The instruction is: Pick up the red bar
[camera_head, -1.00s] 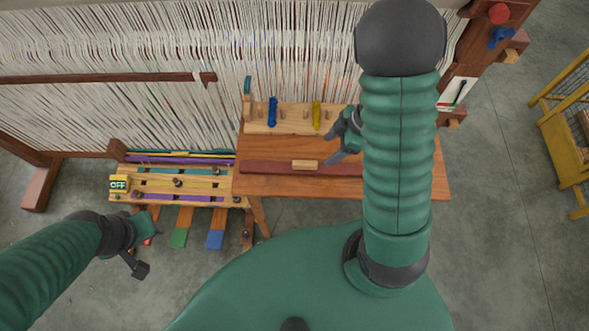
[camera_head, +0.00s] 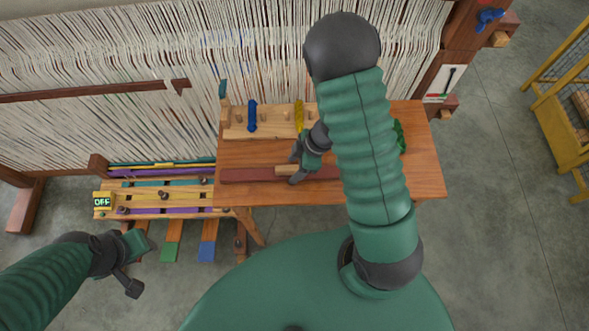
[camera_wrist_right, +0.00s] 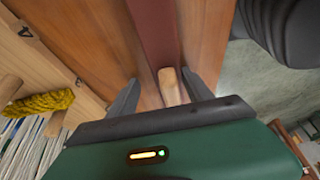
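The red bar (camera_head: 250,174) lies flat along the front part of the wooden table. It has a light wooden handle (camera_head: 286,170) on its middle. The bar (camera_wrist_right: 157,35) runs away from the gripper there. My right forearm hides the bar's right end in the head view. My left gripper (camera_head: 132,268) is low on the left, away from the table; its finger opening is unclear.
The table (camera_head: 425,165) holds a pegged wooden rack (camera_head: 275,133) with blue (camera_head: 252,116) and yellow skeins (camera_head: 299,118) behind the bar. A green skein (camera_head: 400,136) lies right of my forearm. A loom (camera_head: 130,90) with white threads stands behind.

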